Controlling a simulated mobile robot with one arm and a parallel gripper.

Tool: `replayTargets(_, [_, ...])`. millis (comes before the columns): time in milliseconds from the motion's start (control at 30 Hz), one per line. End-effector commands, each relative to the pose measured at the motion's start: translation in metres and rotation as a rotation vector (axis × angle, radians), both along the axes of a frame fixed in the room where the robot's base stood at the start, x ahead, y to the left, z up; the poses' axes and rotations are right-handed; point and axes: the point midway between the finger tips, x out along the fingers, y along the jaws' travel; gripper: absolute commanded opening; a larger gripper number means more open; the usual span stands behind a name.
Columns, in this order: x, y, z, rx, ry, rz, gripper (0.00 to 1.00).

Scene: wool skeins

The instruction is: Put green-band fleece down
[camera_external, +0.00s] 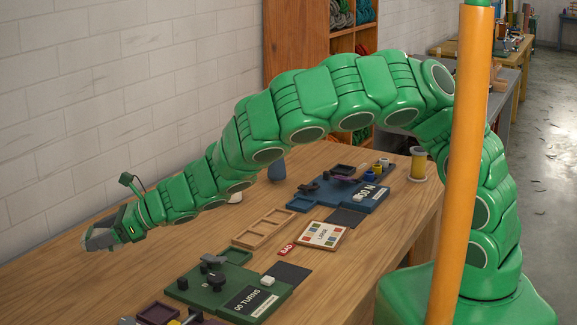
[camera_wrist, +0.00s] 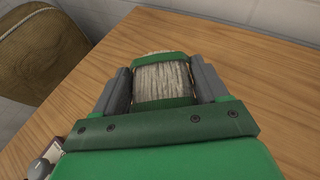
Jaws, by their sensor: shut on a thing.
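My gripper (camera_wrist: 164,88) is shut on the green-band fleece (camera_wrist: 162,79), a cream-grey fibre bundle with a green band at its far end and another at its near end. The two grey fingers press on its left and right sides. In the external view my gripper (camera_external: 101,238) reaches to the far left over the wooden table (camera_external: 60,280). The fleece cannot be made out there. The wrist view shows bare tabletop around and beyond the fleece; whether the fleece touches the wood I cannot tell.
A brown sack-like thing (camera_wrist: 35,50) stands at the upper left in the wrist view. A white brick wall (camera_external: 120,90) runs behind the table. A green board (camera_external: 215,290), a wooden tray (camera_external: 264,228), a card (camera_external: 323,235) and a blue board (camera_external: 345,195) lie to the right.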

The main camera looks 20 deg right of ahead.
Motion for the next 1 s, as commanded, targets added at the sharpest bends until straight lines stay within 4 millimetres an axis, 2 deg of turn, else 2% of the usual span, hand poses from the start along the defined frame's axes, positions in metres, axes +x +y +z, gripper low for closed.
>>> replayTargets(233, [0.002, -0.002, 0.005, -0.001, 0.002, -0.007, 0.44])
replayTargets(367, [0.018, -0.012, 0.003, -0.002, 0.004, -0.054, 0.44])
replayTargets(567, [0.073, -0.056, -0.005, -0.005, 0.011, -0.227, 0.44])
replayTargets(800, [0.140, -0.124, -0.012, -0.006, 0.009, -0.460, 0.44])
replayTargets(1000, [0.172, -0.166, -0.012, -0.002, 0.004, -0.587, 0.44])
